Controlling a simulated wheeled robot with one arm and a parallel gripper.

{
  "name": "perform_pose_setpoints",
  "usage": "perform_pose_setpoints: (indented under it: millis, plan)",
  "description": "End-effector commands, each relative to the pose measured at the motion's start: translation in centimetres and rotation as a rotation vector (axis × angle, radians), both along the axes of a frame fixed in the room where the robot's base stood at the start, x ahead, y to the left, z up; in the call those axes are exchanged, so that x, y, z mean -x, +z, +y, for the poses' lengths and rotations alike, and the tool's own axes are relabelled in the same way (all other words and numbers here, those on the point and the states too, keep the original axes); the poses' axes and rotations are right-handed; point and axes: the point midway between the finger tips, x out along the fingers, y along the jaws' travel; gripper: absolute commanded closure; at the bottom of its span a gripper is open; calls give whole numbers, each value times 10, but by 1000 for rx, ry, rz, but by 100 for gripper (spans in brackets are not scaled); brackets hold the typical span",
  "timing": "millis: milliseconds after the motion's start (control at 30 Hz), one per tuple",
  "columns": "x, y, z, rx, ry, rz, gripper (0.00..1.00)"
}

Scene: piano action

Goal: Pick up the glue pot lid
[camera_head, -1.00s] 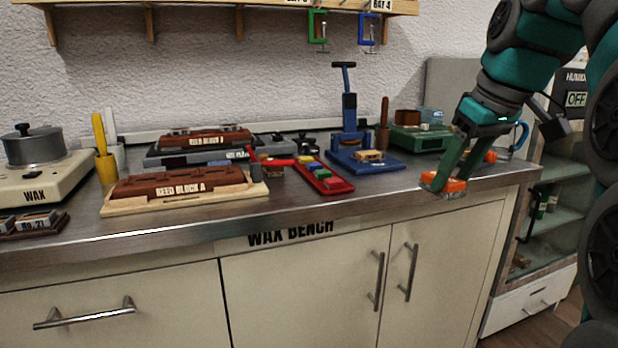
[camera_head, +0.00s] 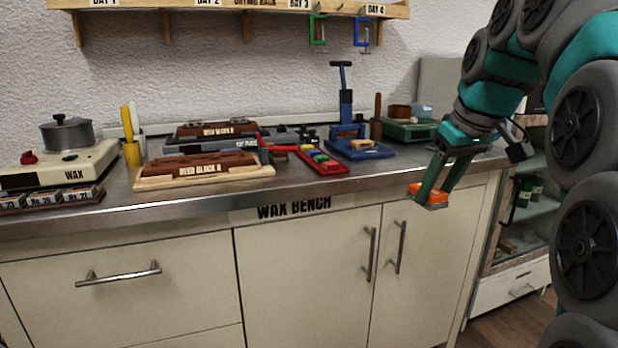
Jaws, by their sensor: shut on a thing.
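My gripper (camera_head: 429,196) hangs in front of the bench's front edge at the right, pointing down. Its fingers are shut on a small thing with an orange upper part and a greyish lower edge. It is too small to tell whether this is the glue pot lid or partly my own fingertips. I cannot make out a glue pot for certain. A grey pot with a dark-knobbed lid (camera_head: 67,133) stands on the cream hot plate marked WAX (camera_head: 65,167) at the far left, well apart from my gripper.
The wax bench (camera_head: 330,206) holds a brown reed block (camera_head: 198,168), a red tray of coloured pieces (camera_head: 323,161), a blue press (camera_head: 346,130) and a green device (camera_head: 407,130). A shelf (camera_head: 235,12) hangs above. A glass-fronted cabinet (camera_head: 525,190) stands at the right.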

Motion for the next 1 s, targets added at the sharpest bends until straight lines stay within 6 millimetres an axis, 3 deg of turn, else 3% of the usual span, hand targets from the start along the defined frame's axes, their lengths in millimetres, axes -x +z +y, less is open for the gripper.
perform_pose_setpoints:
  millis: [167, 333, 533, 700, 1000]
  plan:
    - [-24, -31, 7, 0, -25, 6, 100]
    - [-55, -79, 17, 0, -68, 10, 100]
    - [-89, -160, 34, 2, -141, 11, 100]
    - [-104, -233, 47, 2, -204, 11, 100]
    - [-95, -356, 63, 2, -305, 14, 100]
